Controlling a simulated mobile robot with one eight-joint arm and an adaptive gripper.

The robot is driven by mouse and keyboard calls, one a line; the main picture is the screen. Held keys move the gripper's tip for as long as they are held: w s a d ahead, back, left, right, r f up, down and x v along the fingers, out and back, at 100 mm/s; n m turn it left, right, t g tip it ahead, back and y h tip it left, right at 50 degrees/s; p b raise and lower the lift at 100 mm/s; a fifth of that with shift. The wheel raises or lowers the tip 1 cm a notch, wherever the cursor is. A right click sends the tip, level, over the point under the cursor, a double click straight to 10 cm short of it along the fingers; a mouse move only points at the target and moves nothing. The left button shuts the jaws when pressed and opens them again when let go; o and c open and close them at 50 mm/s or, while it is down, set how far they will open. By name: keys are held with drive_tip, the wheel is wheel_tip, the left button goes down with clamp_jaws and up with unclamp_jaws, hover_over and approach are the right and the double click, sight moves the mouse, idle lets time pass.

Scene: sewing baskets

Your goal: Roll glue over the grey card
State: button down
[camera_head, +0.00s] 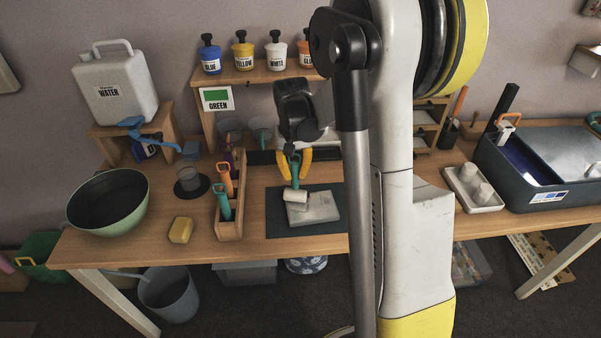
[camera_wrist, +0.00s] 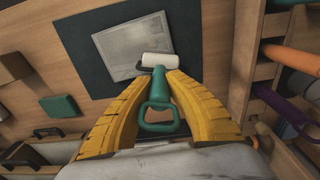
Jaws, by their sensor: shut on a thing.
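The grey card (camera_head: 322,209) lies flat on a dark mat (camera_head: 283,222) on the table. It also shows in the wrist view (camera_wrist: 128,48), with the mat (camera_wrist: 78,40) around it. My gripper (camera_head: 294,166) has yellow fingers, shut on the green handle of a roller. The roller's white drum (camera_head: 296,196) hangs down over the card's upper left edge. In the wrist view my gripper (camera_wrist: 157,88) has a finger on each side of the green handle (camera_wrist: 156,108), and the white drum (camera_wrist: 160,60) overlaps the card's edge. I cannot tell whether the drum touches the card.
A wooden rack (camera_head: 230,229) with orange and teal handled tools stands left of the mat. Further left are a yellow sponge (camera_head: 181,230) and a green bowl (camera_head: 107,204). A white tray (camera_head: 474,189) and a blue-grey tub (camera_head: 545,184) sit right. Labelled jars (camera_head: 243,58) stand on a shelf behind.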

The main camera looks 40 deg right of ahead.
drive_tip(key=shift+w+a, duration=0.3)
drive_tip(key=shift+a, duration=0.4)
drive_tip(key=shift+d, duration=0.15)
drive_tip(key=shift+s+d+r, duration=0.1)
drive_tip(key=shift+s+d, duration=0.35)
drive_tip(key=shift+d, duration=0.35)
drive_tip(key=shift+s+d, duration=0.4)
drive_tip(key=shift+d, duration=0.4)
drive_tip(key=shift+d, duration=0.15)
drive_tip(key=shift+s+d, duration=0.45)
drive_tip(key=shift+d, duration=0.35)
drive_tip(key=shift+s+d, duration=0.4)
drive_tip(key=shift+d, duration=0.4)
drive_tip(key=shift+d, duration=0.1)
